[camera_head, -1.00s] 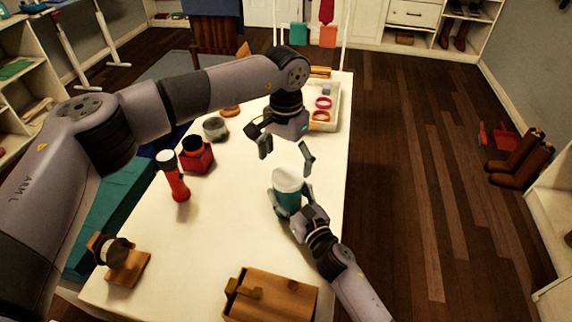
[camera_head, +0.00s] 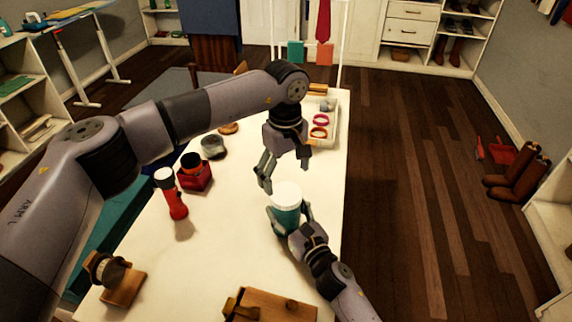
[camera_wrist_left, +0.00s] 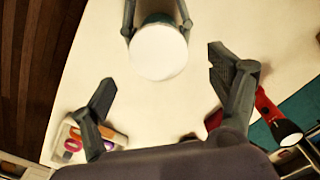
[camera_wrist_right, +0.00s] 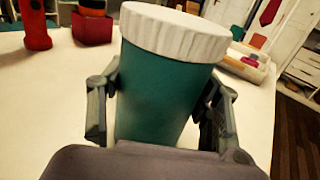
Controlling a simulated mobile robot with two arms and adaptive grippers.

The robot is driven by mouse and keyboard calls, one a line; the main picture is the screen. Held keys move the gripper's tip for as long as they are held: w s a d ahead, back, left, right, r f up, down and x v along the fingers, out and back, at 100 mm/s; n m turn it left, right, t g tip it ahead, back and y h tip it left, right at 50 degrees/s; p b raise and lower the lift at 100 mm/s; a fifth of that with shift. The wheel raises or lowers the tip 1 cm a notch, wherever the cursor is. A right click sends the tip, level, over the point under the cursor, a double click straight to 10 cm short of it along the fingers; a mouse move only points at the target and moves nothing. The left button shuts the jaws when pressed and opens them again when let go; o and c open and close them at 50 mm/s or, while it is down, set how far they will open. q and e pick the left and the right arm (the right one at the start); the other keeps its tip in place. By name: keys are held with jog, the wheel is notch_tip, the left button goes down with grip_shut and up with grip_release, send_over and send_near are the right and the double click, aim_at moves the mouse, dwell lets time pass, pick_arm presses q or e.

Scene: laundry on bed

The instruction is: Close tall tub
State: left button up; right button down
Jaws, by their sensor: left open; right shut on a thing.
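The tall tub (camera_head: 287,213) is a teal cylinder standing upright on the white table. A white ribbed lid (camera_head: 286,194) sits on its top; whether it is fully tight I cannot tell. My right gripper (camera_head: 291,219) is shut around the tub's body from the near side, one finger on each side, as the right wrist view shows with the teal wall (camera_wrist_right: 160,95). My left gripper (camera_head: 285,174) is open and empty, pointing down above and just beyond the lid. In the left wrist view the white lid (camera_wrist_left: 158,52) lies ahead of its spread fingers (camera_wrist_left: 160,85).
A red flashlight (camera_head: 172,195) stands left of the tub, with a red box (camera_head: 194,178) behind it. A wooden box (camera_head: 268,306) lies at the near edge and a watch on a stand (camera_head: 115,280) near left. A white tray (camera_head: 331,110) holds rings at the back. The table's middle is clear.

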aim_at(286, 193)
pick_arm(q)
jog(key=n, duration=0.3)
jog(key=shift+r+n, duration=0.15)
jog(key=shift+n, duration=0.25)
jog(key=n, duration=0.3)
jog(key=shift+r+n, duration=0.1)
jog(key=shift+n, duration=0.3)
jog(key=n, duration=0.5)
jog(key=shift+r+n, duration=0.2)
jog(key=shift+n, duration=0.1)
jog(key=n, duration=0.3)
jog(key=shift+w+d+r+n, duration=0.1)
jog(key=shift+r+n, duration=0.05)
jog(key=shift+n, duration=0.25)
jog(key=n, duration=0.3)
jog(key=shift+r+n, duration=0.15)
jog(key=shift+n, duration=0.15)
jog(key=n, duration=0.5)
jog(key=shift+r+n, duration=0.2)
jog(key=shift+n, duration=0.2)
jog(key=shift+f, duration=0.1)
jog(key=shift+f, duration=3.95)
